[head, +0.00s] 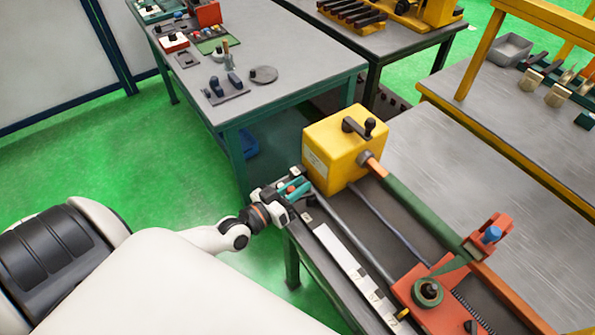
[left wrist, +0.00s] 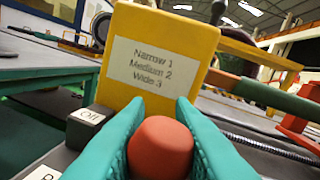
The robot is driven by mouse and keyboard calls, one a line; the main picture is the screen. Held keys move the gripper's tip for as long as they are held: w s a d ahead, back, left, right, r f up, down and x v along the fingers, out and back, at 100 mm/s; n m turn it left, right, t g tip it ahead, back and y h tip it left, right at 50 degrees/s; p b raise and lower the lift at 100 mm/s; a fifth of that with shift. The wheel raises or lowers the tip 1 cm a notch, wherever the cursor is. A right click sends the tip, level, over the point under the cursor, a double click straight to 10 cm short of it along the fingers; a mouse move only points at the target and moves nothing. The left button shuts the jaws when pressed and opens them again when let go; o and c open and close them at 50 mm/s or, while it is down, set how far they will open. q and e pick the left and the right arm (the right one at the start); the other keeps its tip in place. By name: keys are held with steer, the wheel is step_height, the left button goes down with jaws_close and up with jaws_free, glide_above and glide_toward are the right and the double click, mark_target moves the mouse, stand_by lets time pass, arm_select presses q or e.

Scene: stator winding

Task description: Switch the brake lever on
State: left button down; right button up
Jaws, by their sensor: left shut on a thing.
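My left gripper (head: 294,189) is at the near left corner of the yellow box (head: 332,152) on the winding machine. In the left wrist view its two teal fingers (left wrist: 160,125) are shut on a rounded red knob (left wrist: 160,150), which I take to be the brake lever's end. The lever's shaft is hidden below the knob. A dark block with an "Off" label (left wrist: 89,115) stands just left of the fingers. The yellow box also shows in the left wrist view (left wrist: 192,43), behind the fingers, with a white label reading Narrow 1, Medium 2, Wide 3. My right gripper is not in view.
A grey table (head: 300,75) with small parts stands behind. Green floor is clear at left.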

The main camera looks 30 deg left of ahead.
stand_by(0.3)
arm_select(q)
steer(key=c, duration=1.3)
jaws_free()
steer(key=shift+s, duration=0.15)
steer(key=shift+s+f, duration=0.1)
steer(key=shift+s, duration=0.2)
steer(key=b+v, duration=0.2)
steer(key=v, duration=0.9)
steer(key=shift+s, duration=0.1)
